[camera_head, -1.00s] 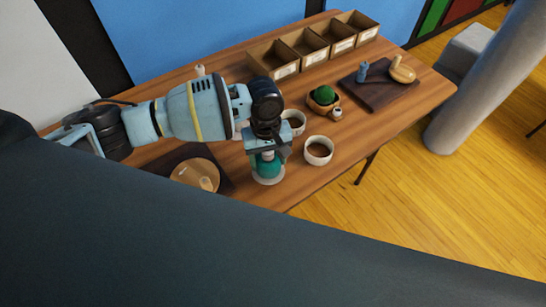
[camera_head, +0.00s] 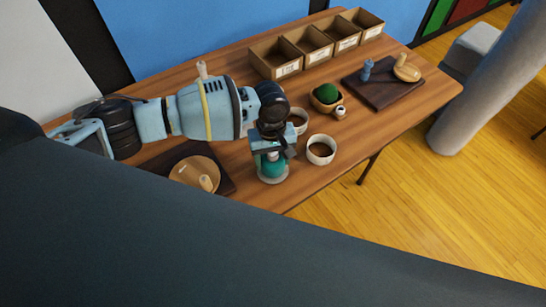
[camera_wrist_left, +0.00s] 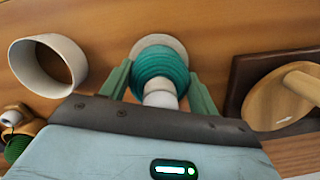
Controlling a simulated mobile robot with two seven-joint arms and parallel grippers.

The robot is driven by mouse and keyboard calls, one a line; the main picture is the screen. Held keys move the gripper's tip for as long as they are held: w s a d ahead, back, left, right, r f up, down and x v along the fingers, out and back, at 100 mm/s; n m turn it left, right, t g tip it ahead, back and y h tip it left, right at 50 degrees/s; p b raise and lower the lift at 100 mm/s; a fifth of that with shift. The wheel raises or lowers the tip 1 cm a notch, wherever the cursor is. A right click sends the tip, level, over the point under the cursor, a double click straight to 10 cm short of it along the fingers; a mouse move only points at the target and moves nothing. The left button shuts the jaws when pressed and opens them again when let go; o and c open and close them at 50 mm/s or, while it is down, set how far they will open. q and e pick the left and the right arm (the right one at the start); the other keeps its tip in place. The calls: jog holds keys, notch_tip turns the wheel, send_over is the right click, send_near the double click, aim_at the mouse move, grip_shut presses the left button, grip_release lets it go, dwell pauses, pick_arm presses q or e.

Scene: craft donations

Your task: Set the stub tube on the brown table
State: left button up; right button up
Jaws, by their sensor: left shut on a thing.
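My left gripper (camera_head: 271,158) is shut on a teal wound spool-like piece with a white neck and a wide white foot. In the left wrist view the teal piece (camera_wrist_left: 160,65) stands between the two fingers. It is upright, with its foot at or just above the brown wooden table (camera_head: 425,100); I cannot tell if they touch. A short white open tube (camera_head: 320,150) stands on the table to its right, and shows in the left wrist view (camera_wrist_left: 68,50). A similar white piece (camera_head: 298,120) is partly hidden by my gripper. My right gripper is not in view.
A dark board with a pegged wooden disc (camera_head: 188,172) lies left of the gripper. A bowl with a green ball (camera_head: 326,95) stands beyond the white pieces. Cardboard bins (camera_head: 275,70) line the back. Another dark board (camera_head: 385,93) lies at the right.

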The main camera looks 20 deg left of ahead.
pick_arm(q)
jog(key=shift+f, duration=0.15)
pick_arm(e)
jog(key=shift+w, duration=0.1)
pick_arm(q)
jog(key=o, duration=1)
jog(key=shift+c, duration=0.2)
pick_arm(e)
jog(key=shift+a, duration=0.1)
pick_arm(q)
jog(key=r, duration=0.3)
jog(key=r+p, duration=0.1)
jog(key=r, duration=0.3)
jog(key=w+r, duration=0.1)
jog(key=r, duration=0.3)
jog(key=shift+w+a, duration=0.1)
jog(key=shift+a, duration=0.25)
jog(key=shift+r, duration=0.65)
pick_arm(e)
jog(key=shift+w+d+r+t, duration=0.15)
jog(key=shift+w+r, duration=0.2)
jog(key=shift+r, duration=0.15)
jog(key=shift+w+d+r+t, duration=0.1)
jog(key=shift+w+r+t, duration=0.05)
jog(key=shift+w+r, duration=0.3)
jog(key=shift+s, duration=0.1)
